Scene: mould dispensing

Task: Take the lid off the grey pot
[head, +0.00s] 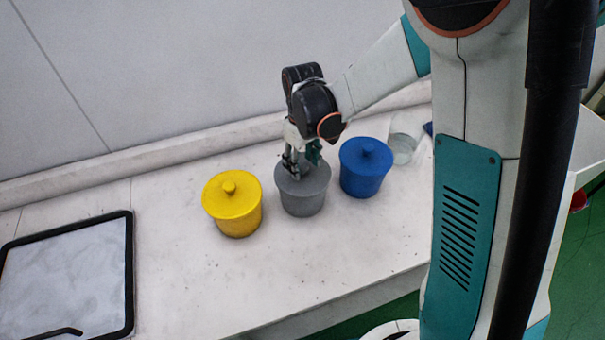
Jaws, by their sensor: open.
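The grey pot (304,203) stands upright on the white bench, between a yellow pot and a blue pot. Its grey lid (313,179) is on top of it. My gripper (295,172) points down at the lid from above, over its left and middle part. The gripper is open, with its fingers at or just above the lid. The lid's knob is hidden behind the fingers, and I cannot tell whether they touch it.
The yellow pot (233,212) with its lid stands close on the left, and the blue pot (364,172) with its lid close on the right. A clear glass (402,148) is behind the blue pot. A black-rimmed tray (131,270) lies at the left. The bench front is clear.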

